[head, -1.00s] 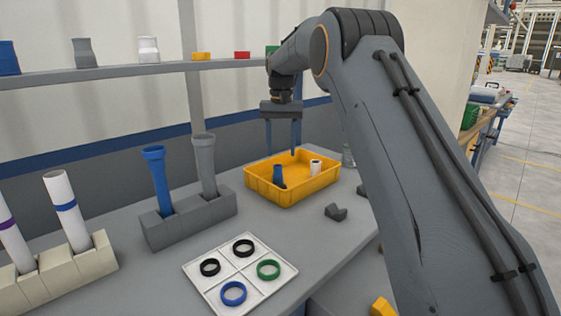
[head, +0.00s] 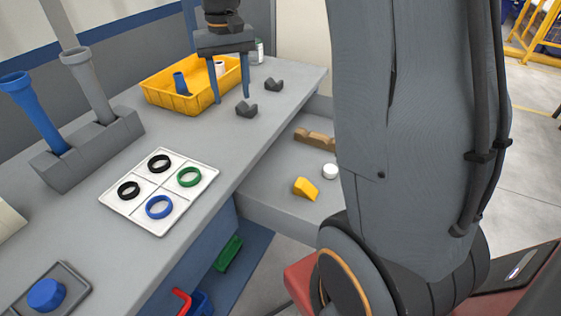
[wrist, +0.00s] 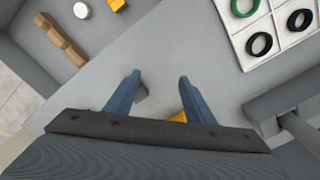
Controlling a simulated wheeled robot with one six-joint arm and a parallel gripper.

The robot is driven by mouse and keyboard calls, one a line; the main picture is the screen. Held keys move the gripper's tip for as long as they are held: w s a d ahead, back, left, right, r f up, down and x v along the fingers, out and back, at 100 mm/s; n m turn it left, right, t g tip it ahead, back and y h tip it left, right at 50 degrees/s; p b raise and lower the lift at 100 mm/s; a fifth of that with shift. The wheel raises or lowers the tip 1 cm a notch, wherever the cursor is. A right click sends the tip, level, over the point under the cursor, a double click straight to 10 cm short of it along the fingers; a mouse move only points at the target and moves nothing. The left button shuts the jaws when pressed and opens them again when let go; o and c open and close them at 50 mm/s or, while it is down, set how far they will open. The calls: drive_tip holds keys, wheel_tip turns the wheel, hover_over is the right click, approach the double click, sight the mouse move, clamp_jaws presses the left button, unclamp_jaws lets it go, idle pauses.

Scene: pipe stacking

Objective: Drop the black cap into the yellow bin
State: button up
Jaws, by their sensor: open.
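I cannot make out a black cap in either view. The yellow bin (head: 165,98) stands at the back of the bench in the head view, with a blue pipe piece (head: 180,84) and a white one (head: 220,69) inside. Only a sliver of yellow shows behind my gripper in the wrist view (wrist: 178,117). My gripper (head: 231,100) is open and empty above the bench, its fingers overlapping the bin's right end in the head view. In the wrist view its fingers (wrist: 158,80) stand apart with bare bench between them.
A white tray (head: 138,204) holds black, green and blue rings. A grey rack (head: 92,150) holds two upright pipes. Grey V-blocks (head: 246,110) lie near the bin. An open drawer holds a white cap (head: 330,171), a yellow wedge (head: 306,188) and a brown block (head: 315,138).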

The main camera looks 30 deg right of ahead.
drive_tip(key=s+f, duration=0.3)
drive_tip(key=s, duration=0.8)
drive_tip(key=s+d+f, duration=0.1)
drive_tip(key=s+f, duration=0.3)
drive_tip(key=s, duration=0.8)
drive_tip(key=shift+f, duration=0.15)
drive_tip(key=shift+n, duration=0.9)
drive_tip(key=a+r+p, duration=0.1)
drive_tip(key=a+p, duration=0.1)
drive_tip(key=a+r+p, duration=0.1)
drive_tip(key=a+p, duration=0.1)
drive_tip(key=shift+a+r, duration=0.15)
drive_tip(key=shift+r, duration=0.05)
